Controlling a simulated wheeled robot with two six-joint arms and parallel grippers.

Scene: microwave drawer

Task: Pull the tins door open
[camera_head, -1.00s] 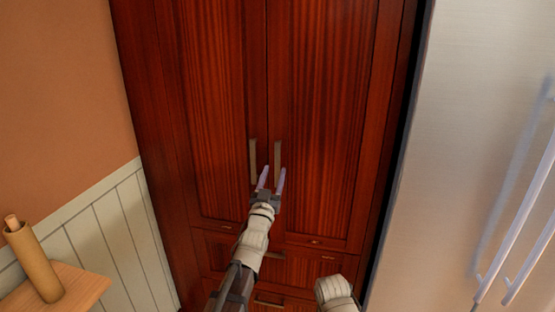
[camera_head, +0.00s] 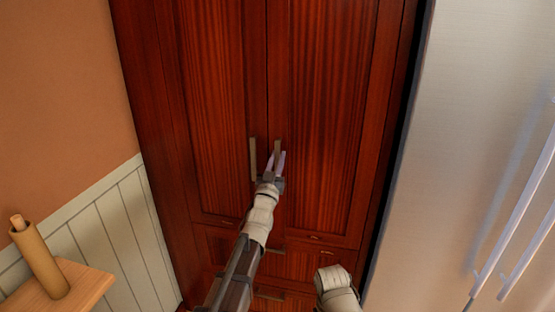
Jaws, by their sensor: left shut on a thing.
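A tall dark red-brown wooden cabinet has two upper doors side by side, a left door (camera_head: 212,110) and a right door (camera_head: 325,120). Both look closed. Each has an upright bar handle near the middle seam: the left handle (camera_head: 253,158) and the right handle (camera_head: 277,147). My left gripper (camera_head: 277,160) is shut on the lower part of the right handle, which its fingers partly hide. Small labels sit near the door bottoms, too small to read. My right arm shows at the bottom, but its gripper fingers do not.
Drawers (camera_head: 290,264) lie below the doors, partly hidden by my left arm. A steel fridge (camera_head: 470,120) with long handles stands at the right. A small wooden table (camera_head: 85,285) with a tan cylinder (camera_head: 40,262) on it is at the lower left.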

